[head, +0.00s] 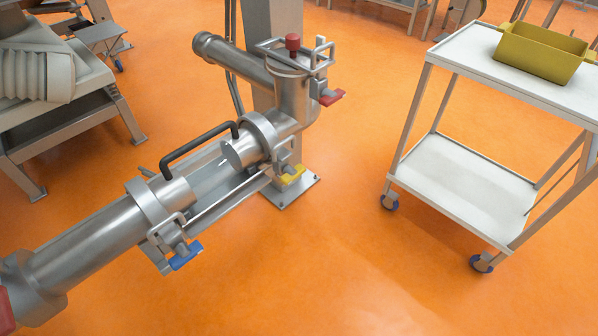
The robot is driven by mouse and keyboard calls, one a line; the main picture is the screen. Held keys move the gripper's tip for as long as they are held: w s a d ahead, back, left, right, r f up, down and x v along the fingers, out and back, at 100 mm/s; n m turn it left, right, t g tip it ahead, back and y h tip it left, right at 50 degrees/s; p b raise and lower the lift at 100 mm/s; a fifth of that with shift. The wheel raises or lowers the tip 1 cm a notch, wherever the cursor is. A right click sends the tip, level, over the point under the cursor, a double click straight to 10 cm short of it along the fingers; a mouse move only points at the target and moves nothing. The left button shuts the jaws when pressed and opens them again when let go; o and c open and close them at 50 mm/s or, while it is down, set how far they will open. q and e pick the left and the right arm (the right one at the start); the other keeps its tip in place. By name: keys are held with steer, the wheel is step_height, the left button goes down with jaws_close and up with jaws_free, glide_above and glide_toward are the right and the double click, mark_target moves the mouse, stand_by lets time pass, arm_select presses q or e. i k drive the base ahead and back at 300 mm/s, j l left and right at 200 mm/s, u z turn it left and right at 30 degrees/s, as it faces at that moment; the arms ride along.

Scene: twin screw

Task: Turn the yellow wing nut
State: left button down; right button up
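The yellow wing nut (291,176) sits low on the clamp ring (262,137) that joins the horizontal pipe to the upright pipe section. It is small in this view and partly bordered by the grey clamp parts. Neither of my grippers shows in the head view, so nothing is seen touching the wing nut.
A blue wing nut (186,255) is on the nearer clamp, and a red one (331,97) is on the upper clamp. A black handle (198,146) arches over the pipe. A white trolley (470,190) with a yellow bin (541,54) stands right. Orange floor between is clear.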

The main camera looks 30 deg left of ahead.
mark_target(290, 174)
steer(key=u, duration=0.3)
steer(key=i+l+u, duration=0.15)
steer(key=u, duration=0.3)
steer(key=i+l+u, duration=0.1)
steer(key=u, duration=0.3)
steer(key=l+u, duration=0.45)
steer(key=i+j, duration=0.05)
steer(key=j, duration=0.05)
